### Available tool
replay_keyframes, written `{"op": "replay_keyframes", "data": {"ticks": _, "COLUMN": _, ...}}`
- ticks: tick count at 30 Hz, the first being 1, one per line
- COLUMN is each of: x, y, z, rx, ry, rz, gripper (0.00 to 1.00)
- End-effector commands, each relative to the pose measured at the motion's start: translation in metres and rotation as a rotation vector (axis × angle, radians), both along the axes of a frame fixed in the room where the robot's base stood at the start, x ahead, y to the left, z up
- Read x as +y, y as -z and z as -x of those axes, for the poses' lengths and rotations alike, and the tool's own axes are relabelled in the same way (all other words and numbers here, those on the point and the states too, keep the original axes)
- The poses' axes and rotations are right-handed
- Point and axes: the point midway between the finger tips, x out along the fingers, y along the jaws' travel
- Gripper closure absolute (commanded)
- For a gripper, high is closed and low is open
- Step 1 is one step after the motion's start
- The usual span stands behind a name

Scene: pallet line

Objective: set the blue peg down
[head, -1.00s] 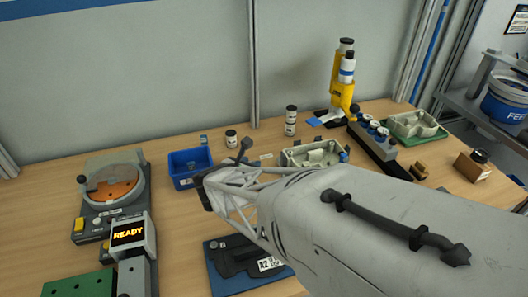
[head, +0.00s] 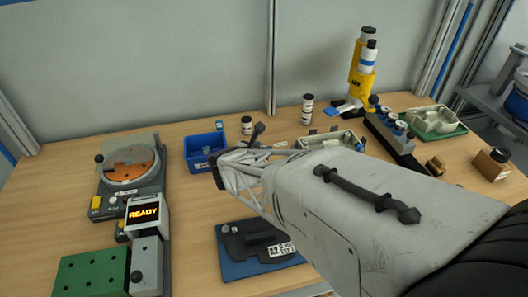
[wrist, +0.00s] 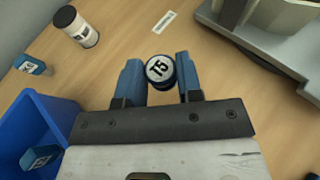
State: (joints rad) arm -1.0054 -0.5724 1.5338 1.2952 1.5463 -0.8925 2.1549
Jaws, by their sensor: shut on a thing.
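In the wrist view my gripper (wrist: 160,82) is shut on a round-topped peg (wrist: 160,70) with a white top marked T5 and a dark blue side. The peg sits between the two blue fingers, seen from its top; whether its lower end touches the table cannot be told. In the head view my arm hides the peg and the fingers. Another blue peg (wrist: 33,65) is on the table at the left of the wrist view, and one (wrist: 42,158) lies in the blue bin (wrist: 22,122). The bin also shows in the head view (head: 192,160), close to my arm's end.
A white jar with a black lid (wrist: 76,27) stands up-left of my gripper. A grey tray (wrist: 240,45) is at the upper right. Bare wood lies between them, with a small label (wrist: 166,21). A round-dish machine (head: 130,190) stands left of the bin.

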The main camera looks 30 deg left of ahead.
Motion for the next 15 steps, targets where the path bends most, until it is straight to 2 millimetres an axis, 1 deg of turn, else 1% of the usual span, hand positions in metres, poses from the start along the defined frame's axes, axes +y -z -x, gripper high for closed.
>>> {"op": "replay_keyframes", "data": {"ticks": 1, "x": 0.000, "y": 0.006, "z": 0.000, "rx": 0.000, "ry": 0.000, "rz": 0.001, "gripper": 0.91}}
{"op": "replay_keyframes", "data": {"ticks": 5, "x": 0.000, "y": 0.016, "z": 0.000, "rx": 0.001, "ry": 0.000, "rz": 0.000, "gripper": 0.91}}
{"op": "replay_keyframes", "data": {"ticks": 15, "x": 0.000, "y": 0.018, "z": 0.000, "rx": 0.001, "ry": 0.000, "rz": 0.000, "gripper": 0.91}}
